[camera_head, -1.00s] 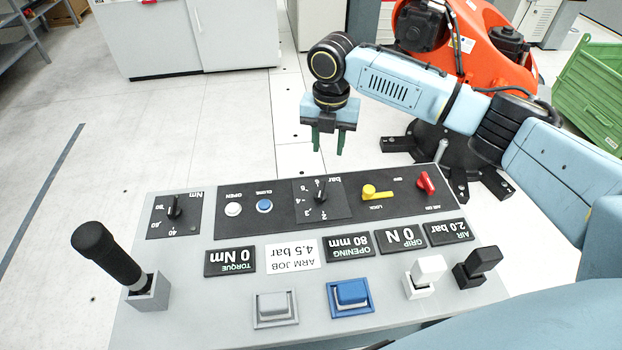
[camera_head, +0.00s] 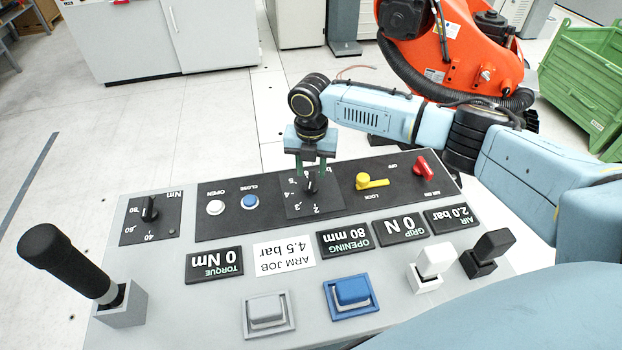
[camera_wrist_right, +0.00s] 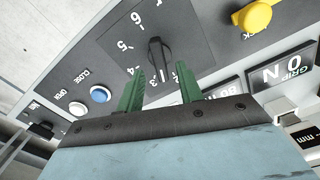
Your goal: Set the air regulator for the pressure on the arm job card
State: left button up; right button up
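The air regulator is a black knob (camera_head: 311,187) on a dark dial plate marked in bar, upside down in the head view. The white arm job card (camera_head: 284,257) reads 4.5 bar. The AIR display (camera_head: 452,218) reads 2.0 bar. My right gripper (camera_head: 311,173) points down over the dial, its green fingers apart. In the right wrist view, the regulator knob (camera_wrist_right: 157,58) stands in line with the gap between the fingers (camera_wrist_right: 162,82), with space on both sides. Whether the fingertips reach down beside it is unclear. My left gripper is not in view.
A yellow LOCK lever (camera_head: 371,182) and a red AIR ON switch (camera_head: 424,166) sit right of the dial. White OPEN and blue CLOSE buttons (camera_head: 249,202) sit left. A black joystick (camera_head: 68,262) rises at the panel's left. An orange robot (camera_head: 452,60) stands behind.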

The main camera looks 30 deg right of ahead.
aim_at(311, 180)
jog(key=shift+f, duration=1.8)
grip_shut()
